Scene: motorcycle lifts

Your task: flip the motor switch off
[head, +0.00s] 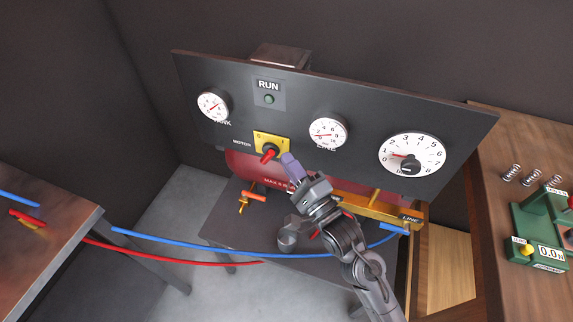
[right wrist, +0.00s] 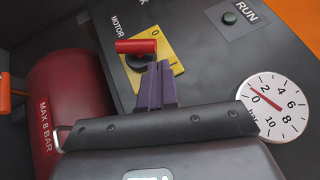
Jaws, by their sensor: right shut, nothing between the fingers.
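The motor switch is a red handle (head: 269,153) on a yellow plate (head: 279,141), beside the word MOTOR on the dark panel. In the right wrist view the red handle (right wrist: 137,46) sits on a black hub, with a 0 mark on the yellow plate (right wrist: 172,44). I cannot tell for sure which mark the handle points to. My right gripper (head: 288,158) is shut and empty, its purple fingers just right of the handle. In the right wrist view the fingertips (right wrist: 157,68) partly cover the plate; I cannot tell whether they touch the switch. My left gripper is not in view.
The panel (head: 300,90) carries a RUN lamp (head: 269,99), a tank gauge (head: 213,105), a line gauge (head: 328,133) and a large dial (head: 411,155). A red tank (head: 240,163) lies behind below. Blue (head: 230,250) and red hoses cross the front. A wooden bench stands right.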

